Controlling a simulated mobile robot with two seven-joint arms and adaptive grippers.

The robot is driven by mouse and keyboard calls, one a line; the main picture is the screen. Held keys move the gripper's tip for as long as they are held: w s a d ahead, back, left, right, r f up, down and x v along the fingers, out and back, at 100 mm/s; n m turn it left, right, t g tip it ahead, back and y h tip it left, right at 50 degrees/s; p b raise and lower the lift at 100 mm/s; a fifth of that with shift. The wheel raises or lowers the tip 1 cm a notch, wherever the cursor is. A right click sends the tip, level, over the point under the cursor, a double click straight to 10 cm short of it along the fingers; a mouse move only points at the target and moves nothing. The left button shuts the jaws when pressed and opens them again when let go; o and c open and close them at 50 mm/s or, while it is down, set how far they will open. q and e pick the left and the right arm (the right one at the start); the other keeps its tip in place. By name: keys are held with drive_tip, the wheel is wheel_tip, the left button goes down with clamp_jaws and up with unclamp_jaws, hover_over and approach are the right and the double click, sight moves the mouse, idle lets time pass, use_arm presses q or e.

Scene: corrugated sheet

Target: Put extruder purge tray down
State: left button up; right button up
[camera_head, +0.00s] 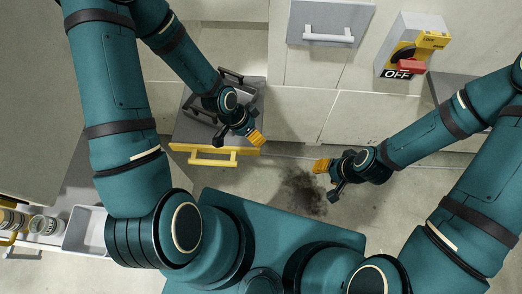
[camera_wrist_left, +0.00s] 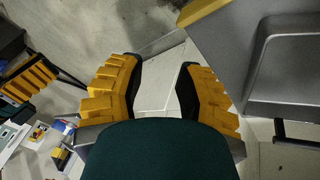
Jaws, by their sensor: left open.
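The extruder purge tray looks to be the grey shallow tray (camera_head: 242,100) with dark handles at two ends, lying on the open drawer with the yellow front. In the left wrist view its grey basin (camera_wrist_left: 288,70) fills the right side, and a dark handle shows below it. My left gripper (camera_head: 251,139) is beside the tray's right side, near the drawer front. In the wrist view its yellow fingers (camera_wrist_left: 160,80) are apart with only floor between them. My right gripper (camera_head: 322,167) is over the floor to the right, away from the tray; its finger gap is unclear.
The drawer's yellow handle (camera_head: 213,158) faces my base. A red OFF switch (camera_head: 411,67) is on the cabinet at back right. A dark stain (camera_head: 302,192) marks the floor. A grey bin (camera_head: 86,230) and round containers are at left.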

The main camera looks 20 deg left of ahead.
use_arm(q)
drive_tip(key=s+d+f+n, duration=0.1)
drive_tip(key=s+d+n, duration=0.3)
drive_tip(key=n, duration=0.4)
drive_tip(key=shift+s+d+f+n+t+y, duration=0.15)
drive_tip(key=shift+s+f+n+t+y, duration=0.15)
drive_tip(key=shift+s+f+n, duration=0.1)
idle(0.6)
